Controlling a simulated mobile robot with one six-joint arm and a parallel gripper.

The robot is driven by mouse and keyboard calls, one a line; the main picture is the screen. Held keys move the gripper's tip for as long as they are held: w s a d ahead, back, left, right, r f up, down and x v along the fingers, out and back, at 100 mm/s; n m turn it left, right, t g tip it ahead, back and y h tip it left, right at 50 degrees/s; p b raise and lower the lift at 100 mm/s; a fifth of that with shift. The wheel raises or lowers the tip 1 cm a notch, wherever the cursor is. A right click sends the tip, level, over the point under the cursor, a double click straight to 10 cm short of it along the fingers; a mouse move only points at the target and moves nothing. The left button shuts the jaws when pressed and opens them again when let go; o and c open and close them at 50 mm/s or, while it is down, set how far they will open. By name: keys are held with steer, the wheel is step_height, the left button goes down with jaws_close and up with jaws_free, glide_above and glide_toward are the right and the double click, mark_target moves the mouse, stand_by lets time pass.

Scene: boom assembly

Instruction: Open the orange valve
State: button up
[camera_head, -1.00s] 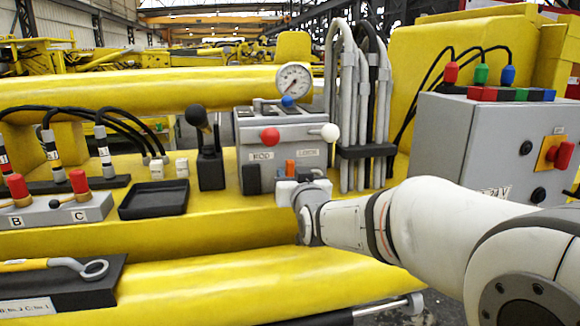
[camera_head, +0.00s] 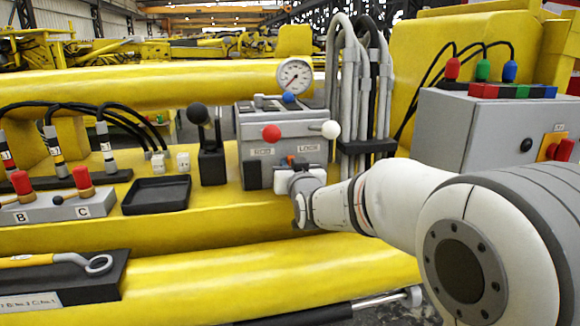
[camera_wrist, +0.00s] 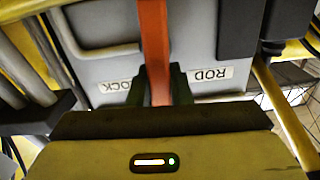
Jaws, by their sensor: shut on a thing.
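The orange valve (camera_head: 291,160) shows as a small orange piece low on the front of the grey control box (camera_head: 290,130), between the ROD and LOCK labels. In the wrist view its long orange handle (camera_wrist: 154,40) runs from the top edge down between my dark fingers. My gripper (camera_wrist: 158,85) is shut on this handle. In the head view my gripper (camera_head: 297,168) is at the front of the box and hides most of the valve. The valve's base is hidden.
A red knob (camera_head: 271,133) and a white knob (camera_head: 330,130) stick out just above my gripper. Grey and black hoses (camera_head: 362,100) stand to the right. A black tray (camera_head: 156,195) and a black-knobbed lever (camera_head: 198,114) are to the left.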

jaws_close()
steer(key=shift+f+b, duration=0.2)
steer(key=shift+b, duration=0.8)
steer(key=shift+a+r+n+b, duration=0.1)
steer(key=shift+n+b, duration=0.3)
steer(key=shift+r, duration=0.1)
steer(key=o, duration=0.6)
jaws_free()
steer(key=shift+o, duration=0.2)
steer(key=shift+s, duration=0.1)
steer(key=b+v, duration=0.2)
steer(key=v, duration=0.5)
steer(key=shift+s+b, duration=0.3)
steer(key=shift+s, duration=0.1)
